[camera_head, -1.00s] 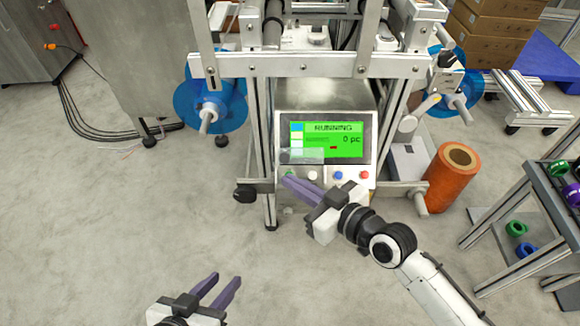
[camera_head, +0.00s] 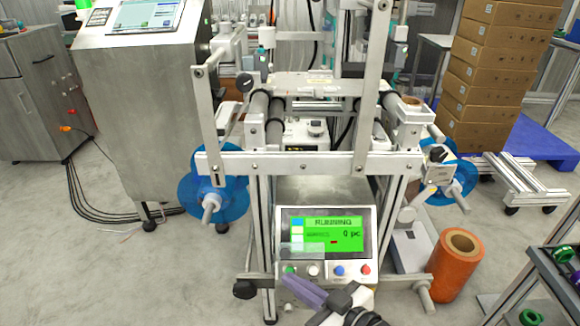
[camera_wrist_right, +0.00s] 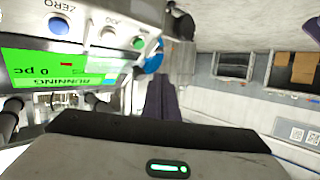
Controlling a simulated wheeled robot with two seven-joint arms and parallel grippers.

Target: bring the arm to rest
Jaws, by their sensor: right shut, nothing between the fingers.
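My right gripper (camera_head: 303,291) is at the bottom of the head view, its purple fingers shut and empty, just in front of the control box (camera_head: 325,240). The fingertips are near the green button (camera_head: 290,269) at the left of the button row; I cannot tell whether they touch it. The box's green screen (camera_head: 327,233) reads RUNNING and 0 pc. In the right wrist view the closed fingers (camera_wrist_right: 160,97) point up beside the upside-down panel, near the green button (camera_wrist_right: 137,43). My left gripper is not in the head view.
The machine frame (camera_head: 310,163) rises above the box, with blue reels (camera_head: 190,190) on both sides. An orange roll (camera_head: 455,265) stands on the floor at the right. A rack with small reels (camera_head: 563,255) is at the right edge.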

